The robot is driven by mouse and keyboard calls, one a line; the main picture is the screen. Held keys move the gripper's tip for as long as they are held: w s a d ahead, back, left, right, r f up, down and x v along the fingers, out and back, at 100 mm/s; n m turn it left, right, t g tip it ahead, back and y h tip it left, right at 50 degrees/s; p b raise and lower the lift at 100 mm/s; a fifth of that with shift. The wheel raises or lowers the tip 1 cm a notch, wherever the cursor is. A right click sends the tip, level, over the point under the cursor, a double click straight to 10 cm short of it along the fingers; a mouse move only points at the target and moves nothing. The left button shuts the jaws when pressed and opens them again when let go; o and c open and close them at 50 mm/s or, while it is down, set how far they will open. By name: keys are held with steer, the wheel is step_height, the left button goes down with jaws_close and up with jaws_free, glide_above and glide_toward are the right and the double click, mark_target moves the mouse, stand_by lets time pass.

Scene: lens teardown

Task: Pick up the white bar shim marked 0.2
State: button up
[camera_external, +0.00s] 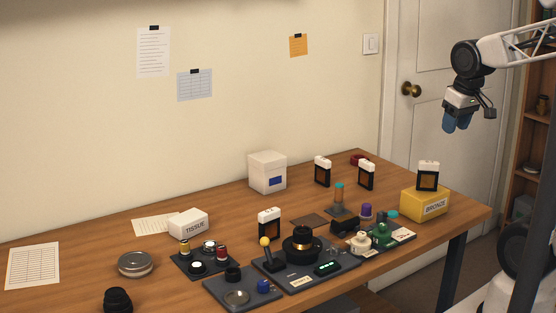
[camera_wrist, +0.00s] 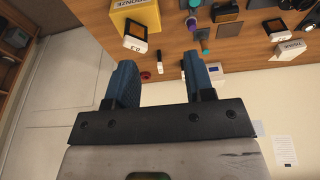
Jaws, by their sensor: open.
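Several small black-framed amber pieces with white tops stand about in the external view; their marks are too small to read there, so I cannot tell which is the 0.2 shim. One white-topped piece (camera_external: 428,177) stands on the yellow BRONZE box (camera_external: 424,206); in the wrist view its white top (camera_wrist: 135,44) bears a number I cannot read surely. Others stand at the back (camera_external: 322,172), right of that (camera_external: 367,175), and near the middle (camera_external: 269,223). My gripper (camera_external: 456,123) is open and empty, high above the table's right end; its blue fingers (camera_wrist: 159,65) show in the wrist view.
A white box (camera_external: 267,172) and a TISSUE box (camera_external: 188,224) stand toward the back. Dark trays with a joystick (camera_external: 265,254), a black ring stack (camera_external: 301,245) and green parts (camera_external: 382,235) fill the front. A door (camera_external: 430,110) is behind my arm.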

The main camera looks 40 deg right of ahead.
steer(key=shift+o, duration=0.5)
steer(key=shift+w+a, duration=0.1)
steer(key=w+a+f+m+g+y, duration=0.3)
steer(key=w+a+f+m+y, duration=0.4)
steer(key=w+a, duration=0.45)
steer(key=w+a+f+m+g+y, duration=0.2)
steer(key=w+a+f+m+y, duration=0.25)
steer(key=w+a+f, duration=0.55)
steer(key=m+t+y, duration=0.1)
steer(key=m+y, duration=0.1)
steer(key=m, duration=0.3)
glide_toward(269, 226)
steer(key=shift+w+a+r, duration=0.4)
steer(key=shift+a+r, duration=0.2)
steer(key=shift+r, duration=0.25)
steer(key=shift+a, duration=0.1)
steer(key=shift+x, duration=1.25)
